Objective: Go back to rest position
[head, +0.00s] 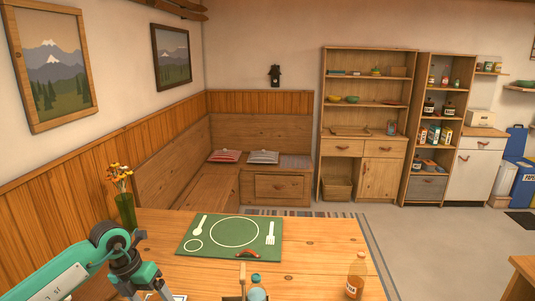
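My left arm comes in from the lower left, teal and grey, and bends down over the wooden table (315,260). Its fingertips do not show; they seem cut off by the bottom edge. My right arm and gripper are not in view. A green place mat (195,233) with white plate, fork and spoon outlines lies on the table. A red-brown leather pull (247,254) lies at the mat's front edge. A small teal-topped object (257,293) and a thin brown upright piece (243,273) show at the bottom edge, partly cut off.
A green vase with flowers (126,210) stands at the left, close behind my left arm. A corner bench (278,187), shelves (364,122) and a white cabinet (475,168) stand farther back.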

